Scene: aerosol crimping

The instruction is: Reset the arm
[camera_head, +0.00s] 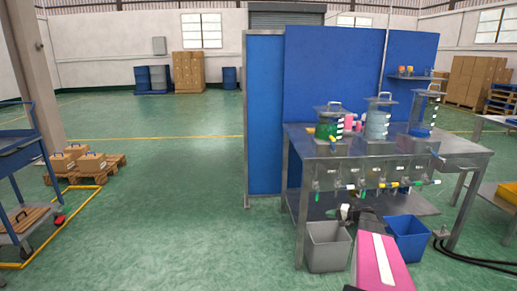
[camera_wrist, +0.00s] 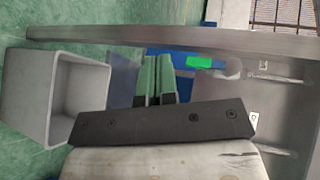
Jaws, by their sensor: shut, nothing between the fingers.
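My gripper (camera_wrist: 156,62) shows in the wrist view with its two greenish fingers side by side, shut and empty. In the head view, the dark end of my arm is low in front of the steel workbench (camera_head: 464,150), above the bins at its foot. The fingertips are too small there to make out. In the wrist view, the bench's metal edge (camera_wrist: 110,36) runs across beyond the fingers.
A grey bin (camera_head: 327,247) and a blue bin (camera_head: 408,238) stand under the bench; the grey bin (camera_wrist: 38,98) is left of my fingers in the wrist view. Valves (camera_head: 375,178) line the bench front. A blue cart (camera_head: 20,150) stands left. Open green floor lies between.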

